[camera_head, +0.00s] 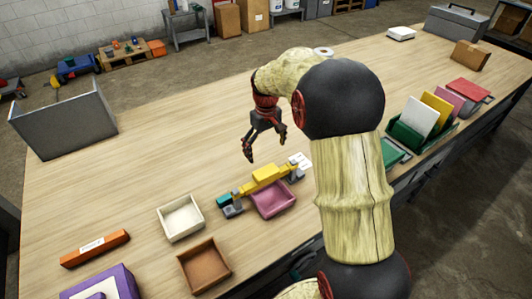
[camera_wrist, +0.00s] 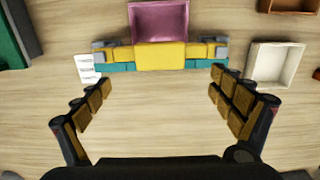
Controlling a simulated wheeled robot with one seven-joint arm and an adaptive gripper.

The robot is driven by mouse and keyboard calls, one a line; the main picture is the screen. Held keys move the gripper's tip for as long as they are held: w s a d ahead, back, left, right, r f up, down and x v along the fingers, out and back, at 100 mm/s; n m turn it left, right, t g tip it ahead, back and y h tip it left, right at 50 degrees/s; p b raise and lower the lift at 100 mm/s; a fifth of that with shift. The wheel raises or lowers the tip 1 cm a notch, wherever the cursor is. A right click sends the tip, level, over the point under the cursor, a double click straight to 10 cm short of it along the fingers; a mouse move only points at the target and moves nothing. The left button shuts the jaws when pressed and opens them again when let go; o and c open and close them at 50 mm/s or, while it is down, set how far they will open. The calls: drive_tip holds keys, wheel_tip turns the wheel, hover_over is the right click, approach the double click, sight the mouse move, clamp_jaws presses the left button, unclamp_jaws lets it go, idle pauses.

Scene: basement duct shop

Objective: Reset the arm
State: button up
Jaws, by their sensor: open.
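My gripper (camera_head: 264,145) hangs above the wooden table (camera_head: 140,170), fingers pointing down. In the wrist view its two fingers (camera_wrist: 162,112) stand wide apart with bare table between them, and it is empty. Just ahead of the fingers in that view lies a yellow, grey and teal piece (camera_wrist: 160,56). In the head view this piece (camera_head: 264,177) lies along the back edge of a pink tray (camera_head: 273,203); I cannot tell whether it touches the tray. My arm bends over the table and hides part of it.
A cream tray (camera_head: 163,222) and a brown tray (camera_head: 184,263) stand left of the pink tray. An orange box (camera_head: 95,248) lies at the left. A grey panel (camera_head: 62,128) stands far left. A green rack (camera_head: 407,137) with upright cards is at the right. The table behind my gripper is clear.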

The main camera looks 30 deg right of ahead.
idle(0.5)
drive_tip(key=s+a+r+t, duration=0.2)
drive_tip(key=s+a+r, duration=0.2)
drive_tip(key=s, duration=0.5)
drive_tip(key=s+a+r+t+b, duration=0.1)
drive_tip(key=s+a+r, duration=0.4)
drive_tip(key=s+a, duration=0.2)
drive_tip(key=s+a+r+t+b, duration=0.1)
drive_tip(key=s+a+r, duration=0.3)
drive_tip(key=s, duration=0.7)
drive_tip(key=shift+s+a+r+t, duration=0.25)
drive_tip(key=shift+a+r+t, duration=0.1)
drive_tip(key=shift+a+t, duration=0.45)
drive_tip(key=shift+d, duration=0.1)
